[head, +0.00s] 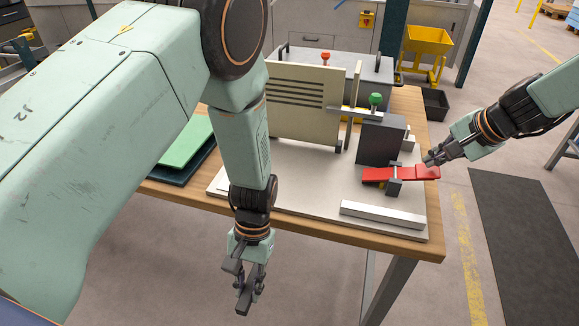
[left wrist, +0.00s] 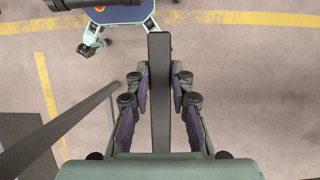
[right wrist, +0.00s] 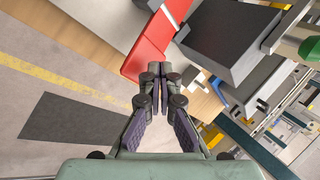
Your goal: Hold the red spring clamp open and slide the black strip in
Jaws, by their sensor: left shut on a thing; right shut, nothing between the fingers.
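The red spring clamp (head: 412,174) sits on the white base plate at the right end of the bench, beside a dark grey block. It also shows in the right wrist view (right wrist: 146,58). My right gripper (head: 431,160) is shut and empty, its fingertips at the outer end of the red lever; I cannot tell whether they touch it. My left gripper (head: 248,288) points down in front of the bench's front edge, away from the clamp. It is shut on the black strip (left wrist: 160,60), which stands between its fingers in the left wrist view.
A light metal bar (head: 382,215) lies on the plate in front of the clamp. The dark grey block (head: 380,142) and a green knob (head: 375,99) stand behind it. A beige slotted panel (head: 295,105) stands further left. The floor before the bench is clear.

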